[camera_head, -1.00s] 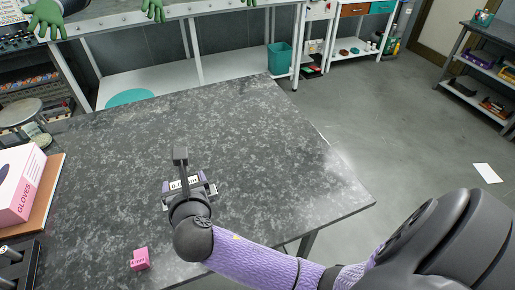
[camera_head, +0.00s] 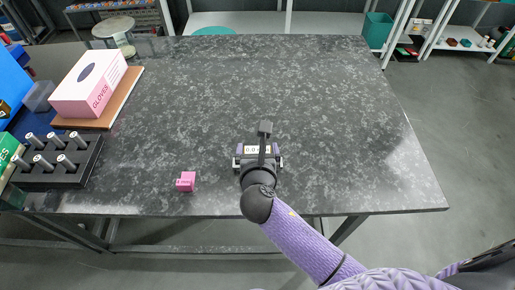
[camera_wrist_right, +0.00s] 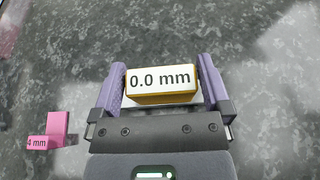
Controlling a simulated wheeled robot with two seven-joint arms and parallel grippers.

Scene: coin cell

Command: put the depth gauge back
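The depth gauge (camera_head: 257,149), a small block whose white face reads "0.0 mm", is between the fingers of my right gripper (camera_head: 259,155), over the near part of the grey table. In the right wrist view, the gauge (camera_wrist_right: 161,82) has a yellow edge and the purple fingers of the gripper (camera_wrist_right: 160,85) close on its two sides. A pink stepped block (camera_head: 186,181) marked in mm stands on the table left of the gripper; it also shows in the right wrist view (camera_wrist_right: 57,128). My left gripper is out of view.
At left are a gloves box (camera_head: 88,85) on a brown board (camera_head: 120,103), a black rack (camera_head: 80,165) with several silver cylinders, and a blue bin (camera_head: 12,75).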

